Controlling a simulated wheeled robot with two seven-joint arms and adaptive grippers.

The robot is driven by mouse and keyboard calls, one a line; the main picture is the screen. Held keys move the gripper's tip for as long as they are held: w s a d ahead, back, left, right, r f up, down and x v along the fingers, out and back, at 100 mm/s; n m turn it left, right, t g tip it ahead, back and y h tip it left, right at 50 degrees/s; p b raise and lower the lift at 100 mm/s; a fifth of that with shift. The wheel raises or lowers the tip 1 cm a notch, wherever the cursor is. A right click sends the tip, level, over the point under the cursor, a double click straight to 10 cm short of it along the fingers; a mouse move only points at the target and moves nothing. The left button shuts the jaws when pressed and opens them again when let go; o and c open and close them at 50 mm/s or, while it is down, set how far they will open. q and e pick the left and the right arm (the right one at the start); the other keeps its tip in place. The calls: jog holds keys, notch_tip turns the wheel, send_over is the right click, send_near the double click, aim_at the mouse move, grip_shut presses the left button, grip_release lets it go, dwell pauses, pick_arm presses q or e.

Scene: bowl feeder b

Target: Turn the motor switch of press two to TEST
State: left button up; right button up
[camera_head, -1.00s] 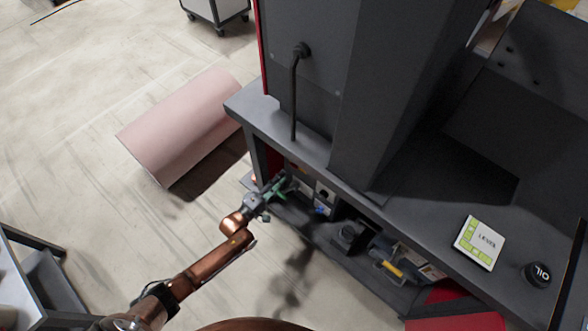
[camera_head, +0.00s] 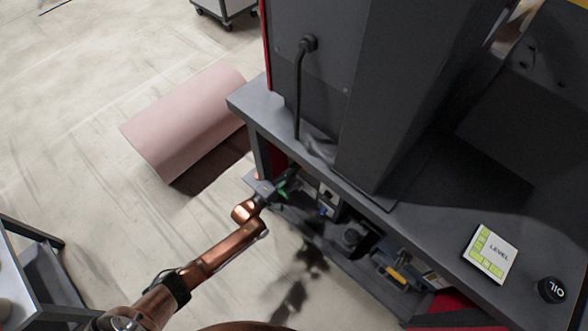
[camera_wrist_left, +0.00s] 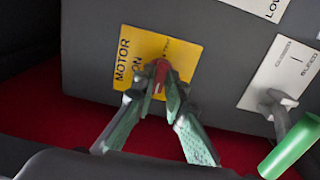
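The motor switch of the press is a red knob (camera_wrist_left: 161,72) on a yellow plate (camera_wrist_left: 190,60) in the left wrist view. The plate reads MOTOR and ON; other lettering is hidden or unclear. My left gripper (camera_wrist_left: 160,84) has its green fingers converging on the knob, one on each side, and appears shut on it. In the head view my left gripper (camera_head: 284,189) reaches under the press table (camera_head: 300,160) at its left end; the switch cannot be made out there. My right gripper is not in view.
In the left wrist view, a white plate (camera_wrist_left: 275,75) with a grey lever (camera_wrist_left: 281,108) and a green handle (camera_wrist_left: 290,150) lie close to the right. In the head view, a pink roll (camera_head: 185,120) lies on the floor.

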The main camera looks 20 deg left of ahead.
pick_arm(q)
grip_shut()
